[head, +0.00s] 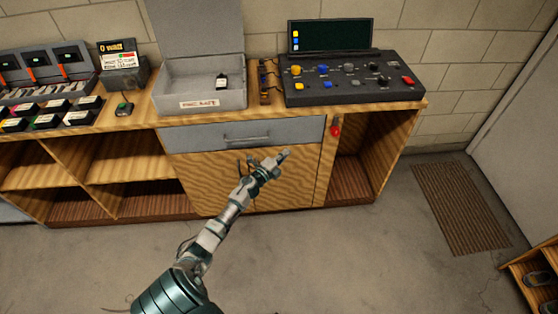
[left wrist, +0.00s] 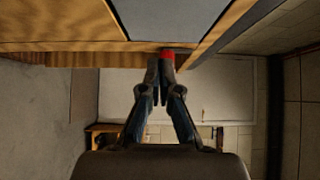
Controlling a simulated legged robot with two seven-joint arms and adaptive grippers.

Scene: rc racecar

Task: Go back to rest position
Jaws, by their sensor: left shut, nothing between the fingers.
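My left arm reaches up from the bottom of the head view. Its gripper (head: 284,156) is in front of the wooden cabinet door, just below the grey drawer (head: 245,134). In the left wrist view the left gripper (left wrist: 160,62) has its fingertips together, with nothing between them. A red thing (left wrist: 168,52) shows just beyond the fingertips there; I cannot tell whether they touch it. My right gripper is in neither view.
The wooden bench (head: 412,104) carries an open grey box (head: 205,98), a control panel (head: 350,82) and several small black devices at the left. A red item (head: 335,131) hangs at its front. The floor (head: 330,260) in front is clear; a brown mat (head: 460,208) lies right.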

